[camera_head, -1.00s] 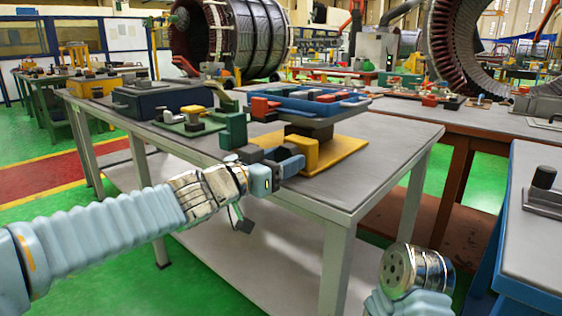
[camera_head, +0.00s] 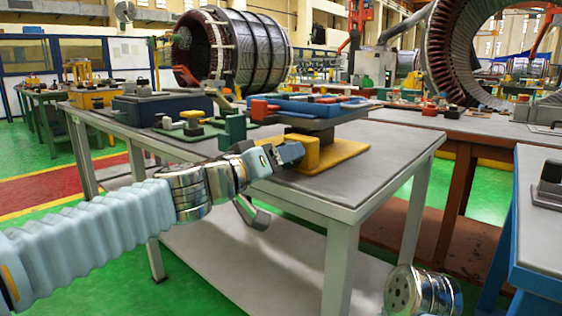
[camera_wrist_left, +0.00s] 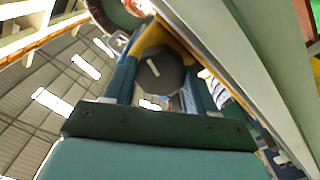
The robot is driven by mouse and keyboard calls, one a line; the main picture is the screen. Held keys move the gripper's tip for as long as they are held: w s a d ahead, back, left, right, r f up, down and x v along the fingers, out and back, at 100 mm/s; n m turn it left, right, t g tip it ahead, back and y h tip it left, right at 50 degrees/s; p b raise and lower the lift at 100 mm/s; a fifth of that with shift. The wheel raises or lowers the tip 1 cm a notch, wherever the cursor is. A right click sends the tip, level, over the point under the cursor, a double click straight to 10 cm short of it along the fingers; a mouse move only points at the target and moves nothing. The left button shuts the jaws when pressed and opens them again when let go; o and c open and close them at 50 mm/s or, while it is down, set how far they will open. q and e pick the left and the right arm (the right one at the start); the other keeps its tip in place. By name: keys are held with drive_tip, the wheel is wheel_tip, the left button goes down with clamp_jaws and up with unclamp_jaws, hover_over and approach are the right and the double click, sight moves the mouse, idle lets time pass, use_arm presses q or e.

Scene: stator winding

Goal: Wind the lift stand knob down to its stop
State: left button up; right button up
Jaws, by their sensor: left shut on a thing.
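The lift stand has a yellow base plate (camera_head: 345,152), a yellow block (camera_head: 312,150) and a blue tray (camera_head: 335,110) on top. It stands near the table's front edge. Its dark knob (camera_wrist_left: 160,73), with a white mark on its face, sits between my two fingers in the left wrist view. My left gripper (camera_head: 290,153) reaches in from the left, shut on the knob at the front of the yellow block. In the head view the fingers hide the knob. My right arm shows only a metal joint at the lower right; its gripper is not seen.
The grey table (camera_head: 400,137) has a clear right part. A green block (camera_head: 236,127) stands close behind my left wrist. A dark blue box (camera_head: 160,108) lies further left. A blue-sided bench (camera_head: 535,250) stands at the right, with floor between.

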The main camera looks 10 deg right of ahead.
use_arm(q)
drive_tip(key=shift+n, duration=0.3)
drive_tip(key=o, duration=1)
drive_tip(key=shift+o, duration=0.2)
drive_tip(key=b+v, duration=0.2)
drive_tip(key=v, duration=1.2)
